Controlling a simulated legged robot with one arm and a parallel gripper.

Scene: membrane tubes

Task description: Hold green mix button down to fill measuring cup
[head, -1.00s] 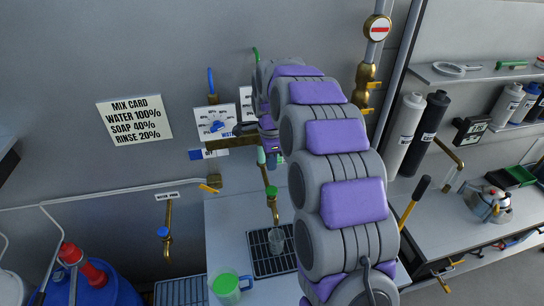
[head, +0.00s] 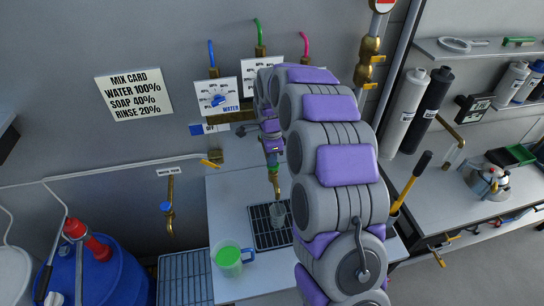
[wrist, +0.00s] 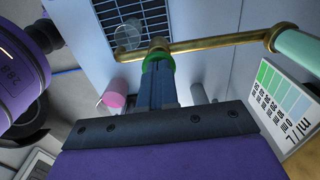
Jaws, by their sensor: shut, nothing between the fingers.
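The green mix button (wrist: 158,62) sits on top of the brass spout fitting. My gripper (wrist: 157,75) is shut and empty, its fingertips pointing at the button and seeming to touch its top. How far the button is pressed I cannot tell. In the head view my gripper (head: 271,163) stands right above the button, which is mostly covered. The clear measuring cup (head: 277,214) stands on the drain grate (head: 262,232) beneath the spout. It also shows in the wrist view (wrist: 127,36); its fill level is too small to tell.
A mug with green liquid (head: 228,262) stands left of the grate. A blue water dial (head: 218,97) and a mix card (head: 134,93) are on the wall. A brass pipe (wrist: 220,43) runs beside my fingers. A pink cylinder (wrist: 112,100) is nearby in the wrist view.

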